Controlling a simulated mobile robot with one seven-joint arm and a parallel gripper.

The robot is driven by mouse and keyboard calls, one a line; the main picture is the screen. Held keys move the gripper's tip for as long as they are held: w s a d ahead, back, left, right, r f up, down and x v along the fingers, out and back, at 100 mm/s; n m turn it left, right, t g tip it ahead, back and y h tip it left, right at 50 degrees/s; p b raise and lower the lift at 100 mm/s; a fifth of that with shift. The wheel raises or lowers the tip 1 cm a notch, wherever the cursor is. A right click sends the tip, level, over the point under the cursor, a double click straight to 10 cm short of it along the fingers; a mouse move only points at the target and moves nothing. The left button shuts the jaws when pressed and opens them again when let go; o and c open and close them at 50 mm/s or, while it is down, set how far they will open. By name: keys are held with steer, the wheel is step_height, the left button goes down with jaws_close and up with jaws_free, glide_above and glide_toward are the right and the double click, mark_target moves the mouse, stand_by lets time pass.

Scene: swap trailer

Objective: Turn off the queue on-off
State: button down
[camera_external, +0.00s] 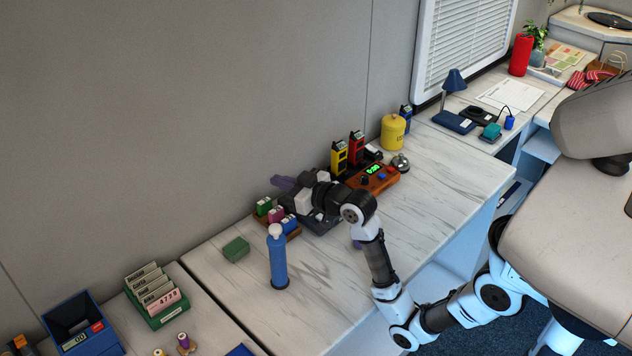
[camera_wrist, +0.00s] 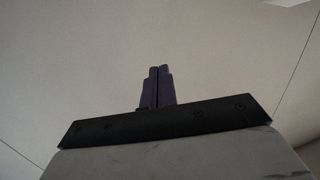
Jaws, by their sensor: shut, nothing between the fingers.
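No label for a queue on-off is readable. A blue box (camera_external: 72,312) at the lower left has a small display and a red part on its front. An orange-brown unit (camera_external: 376,181) with a lit green display, a dark knob and a red part stands right of my arm. I cannot tell which of them carries the queue on-off. My gripper (camera_external: 283,183), with purple fingers, is over the back of the middle table near the wall, left of the orange-brown unit. In the wrist view its fingers (camera_wrist: 157,88) are together and empty, against plain wall.
A blue bottle (camera_external: 278,262) stands left of my arm, near a green block (camera_external: 236,249). A card rack (camera_external: 157,295) is beside the blue box. Yellow and red devices (camera_external: 356,147), a yellow canister (camera_external: 393,132) and a bell (camera_external: 400,163) are on the right. The table's front right is clear.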

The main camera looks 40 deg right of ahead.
steer(key=d+f+m+g+h+p, duration=0.1)
steer(key=d+f+g, duration=0.1)
steer(key=d+f, duration=0.2)
steer(key=s+d+f+m+g+h+p, duration=0.1)
steer(key=d+f, duration=0.4)
steer(key=d, duration=0.5)
steer(key=shift+s+d+f+m+g+h, duration=0.35)
steer(key=shift+m+g+h, duration=0.3)
steer(key=shift+g, duration=0.45)
steer(key=shift+w, duration=0.15)
steer(key=p+x, duration=0.2)
steer(key=x, duration=0.7)
steer(key=shift+w+f, duration=0.1)
steer(key=shift+w, duration=0.25)
steer(key=shift+s+f+p, duration=0.2)
steer(key=shift+f, duration=0.35)
steer(key=shift+s+f+p, duration=0.2)
steer(key=shift+f, duration=0.4)
steer(key=shift+s+f, duration=0.3)
steer(key=shift+f, duration=0.55)
